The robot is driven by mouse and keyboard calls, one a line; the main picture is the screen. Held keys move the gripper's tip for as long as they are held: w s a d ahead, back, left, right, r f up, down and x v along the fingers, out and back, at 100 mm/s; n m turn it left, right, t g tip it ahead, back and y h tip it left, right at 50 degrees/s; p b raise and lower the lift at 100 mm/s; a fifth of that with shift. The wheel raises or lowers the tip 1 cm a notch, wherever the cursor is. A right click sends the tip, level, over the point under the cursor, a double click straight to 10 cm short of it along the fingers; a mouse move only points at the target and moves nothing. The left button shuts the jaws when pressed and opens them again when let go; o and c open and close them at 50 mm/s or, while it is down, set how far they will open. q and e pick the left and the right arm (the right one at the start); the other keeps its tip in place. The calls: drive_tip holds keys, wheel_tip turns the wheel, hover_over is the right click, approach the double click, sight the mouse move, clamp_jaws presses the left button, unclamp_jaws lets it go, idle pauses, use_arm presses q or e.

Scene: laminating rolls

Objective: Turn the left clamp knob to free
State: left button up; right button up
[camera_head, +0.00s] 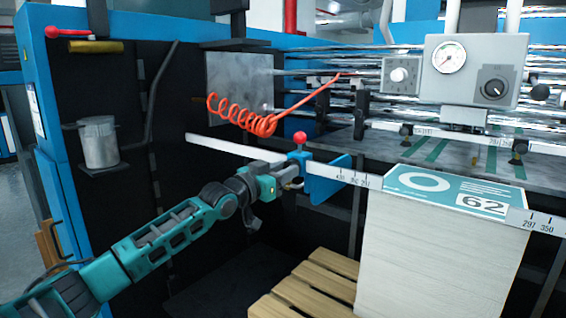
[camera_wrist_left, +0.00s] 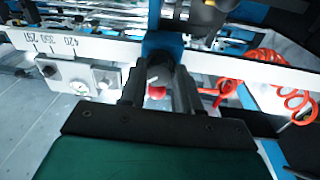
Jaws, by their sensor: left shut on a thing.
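The blue left clamp (camera_head: 328,181) sits on the white scale rail, with a red ball (camera_head: 300,138) standing above it. My left gripper (camera_head: 293,178) reaches the clamp from the left and front. In the left wrist view, its two dark fingers (camera_wrist_left: 159,90) are shut on the grey left clamp knob (camera_wrist_left: 158,74), in front of the blue clamp block (camera_wrist_left: 162,44). The red ball also shows between the fingers (camera_wrist_left: 156,92). In the head view the knob is mostly hidden by the gripper. Any marking of the knob's position cannot be read. My right gripper is not in view.
The numbered scale rail (camera_head: 240,150) runs across the front. A coiled red hose (camera_head: 240,113) hangs behind the clamp. A grey gauge box (camera_head: 470,75) is at back right.

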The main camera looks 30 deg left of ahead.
use_arm(q)
drive_tip(key=shift+d+n+t+y+p, duration=0.15)
drive_tip(key=shift+n+y+p, duration=0.25)
drive_tip(key=shift+n, duration=2.25)
drive_tip(key=shift+n+t+y+p, duration=0.2)
drive_tip(key=shift+n+p, duration=0.25)
drive_tip(key=shift+n, duration=2.2)
drive_tip(key=o, duration=1.1)
drive_tip(key=shift+c, duration=0.2)
drive_tip(key=shift+s, duration=0.1)
